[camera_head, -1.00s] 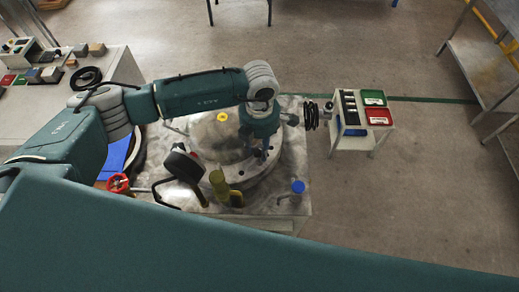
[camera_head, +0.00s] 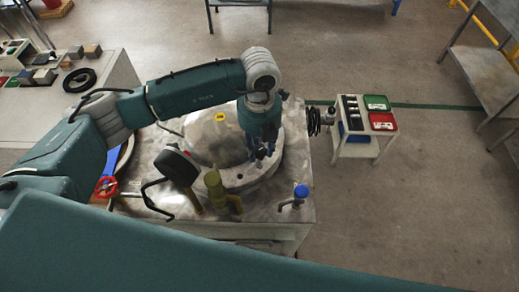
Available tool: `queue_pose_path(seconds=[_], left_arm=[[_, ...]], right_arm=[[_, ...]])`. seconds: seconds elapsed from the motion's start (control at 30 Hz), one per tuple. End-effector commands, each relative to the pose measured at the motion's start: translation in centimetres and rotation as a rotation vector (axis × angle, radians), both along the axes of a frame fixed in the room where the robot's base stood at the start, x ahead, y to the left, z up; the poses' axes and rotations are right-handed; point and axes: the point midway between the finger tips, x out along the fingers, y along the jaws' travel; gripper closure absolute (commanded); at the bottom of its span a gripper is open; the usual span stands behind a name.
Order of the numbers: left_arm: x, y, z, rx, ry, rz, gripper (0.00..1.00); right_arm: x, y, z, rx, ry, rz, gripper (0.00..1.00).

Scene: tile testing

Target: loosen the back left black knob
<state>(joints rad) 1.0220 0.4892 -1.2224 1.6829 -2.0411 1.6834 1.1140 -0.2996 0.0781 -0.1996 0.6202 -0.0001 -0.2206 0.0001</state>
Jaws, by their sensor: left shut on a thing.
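A round metal lid (camera_head: 212,140) with a yellow label sits on a metal-topped unit (camera_head: 305,150). My left arm reaches across from the left, and its gripper (camera_head: 262,152) points down at the right part of the lid's rim. It is shut on a small black knob there, mostly hidden by the fingers. A small dark spot, perhaps another knob, shows at the rim's front (camera_head: 239,176). The far left of the rim is partly covered by my arm. My right gripper is not in view.
A small cart with green and red bins (camera_head: 382,121) stands at right, with open floor beyond.

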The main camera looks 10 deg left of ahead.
Motion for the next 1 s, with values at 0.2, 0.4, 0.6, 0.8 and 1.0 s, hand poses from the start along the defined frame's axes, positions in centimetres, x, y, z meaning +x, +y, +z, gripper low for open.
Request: queue_pose_path(seconds=[0.2,0.4,0.6,0.8,1.0], left_arm=[[0.16,-0.01,0.05,-0.001,-0.005,0.112,0.93],[0.17,0.01,0.15,-0.001,-0.005,0.166,0.93],[0.18,0.01,0.20,-0.001,-0.005,0.185,0.93],[0.19,0.00,0.22,-0.002,-0.005,0.186,0.93],[0.19,0.01,0.21,-0.002,-0.005,0.185,0.51]], right_arm=[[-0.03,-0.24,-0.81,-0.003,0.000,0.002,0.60],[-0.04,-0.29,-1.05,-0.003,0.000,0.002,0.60],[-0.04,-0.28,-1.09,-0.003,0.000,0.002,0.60],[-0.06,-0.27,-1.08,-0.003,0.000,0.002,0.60],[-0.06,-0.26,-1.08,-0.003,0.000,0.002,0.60]])
